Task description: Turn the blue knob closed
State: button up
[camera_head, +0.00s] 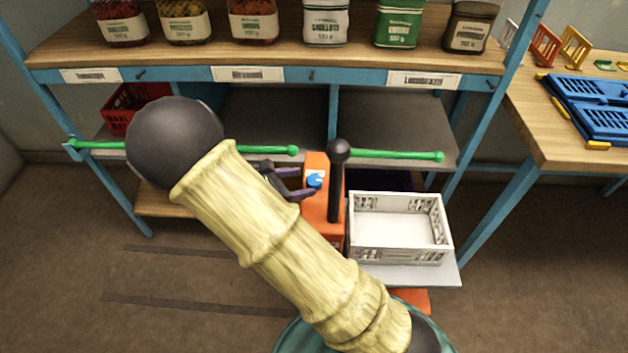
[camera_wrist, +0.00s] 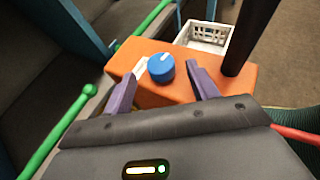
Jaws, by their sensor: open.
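The blue knob (camera_wrist: 161,68) sits on the top of an orange box (camera_wrist: 189,59). A white pointer mark shows on the knob, and a small white label lies beside it to the left. In the head view the knob (camera_head: 314,180) is a small blue spot on the orange box (camera_head: 318,163). My gripper (camera_wrist: 163,83) is open, with one purple finger on each side of the knob in the wrist view. Gaps show between the knob and both fingers. In the head view my gripper (camera_head: 300,184) reaches the knob from the left, partly behind my arm.
A black post with a ball top (camera_head: 338,185) stands right beside the knob. A white crate (camera_head: 398,255) is to its right. Green bars (camera_head: 398,155) run along the blue-framed shelf (camera_head: 225,75) behind. A red crate (camera_head: 122,118) is at the left.

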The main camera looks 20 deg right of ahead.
aim_at(314, 180)
jog(key=x, duration=0.5)
jog(key=shift+d+b, duration=0.15)
jog(key=shift+b, duration=0.15)
jog(key=c, duration=1)
